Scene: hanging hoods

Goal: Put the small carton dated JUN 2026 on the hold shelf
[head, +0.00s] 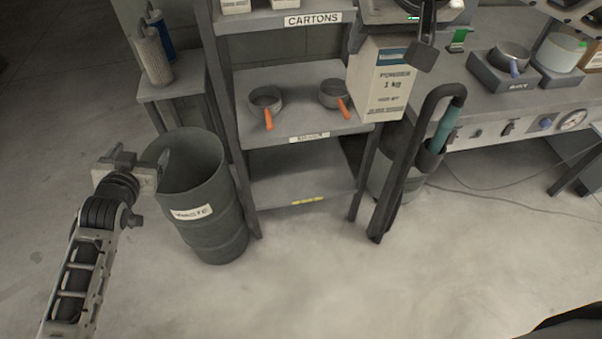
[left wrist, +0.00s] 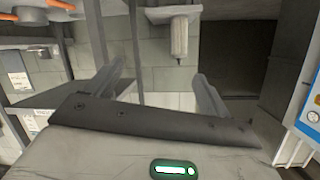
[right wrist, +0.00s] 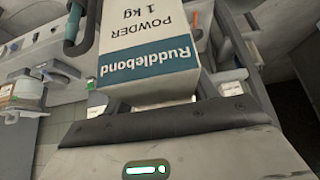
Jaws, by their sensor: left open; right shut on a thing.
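A white carton (head: 380,82) with a blue band, marked POWDER 1 kg, is in my right gripper (head: 424,48), upright in front of the shelf rack's right side. In the right wrist view the carton (right wrist: 150,45) reads Ruddlebond, upside down, between the fingers. Its small date line is too blurred to read. More white cartons (head: 290,3) stand on the top shelf labelled CARTONS, cut off by the frame. The bottom shelf (head: 285,178) is bare and has a yellow label too small to read. My left gripper (head: 145,168) is open and empty by the waste bin.
A green WASTE bin (head: 210,235) stands left of the rack. Two pans with orange handles (head: 268,118) sit on the middle shelf. The floor in front is clear.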

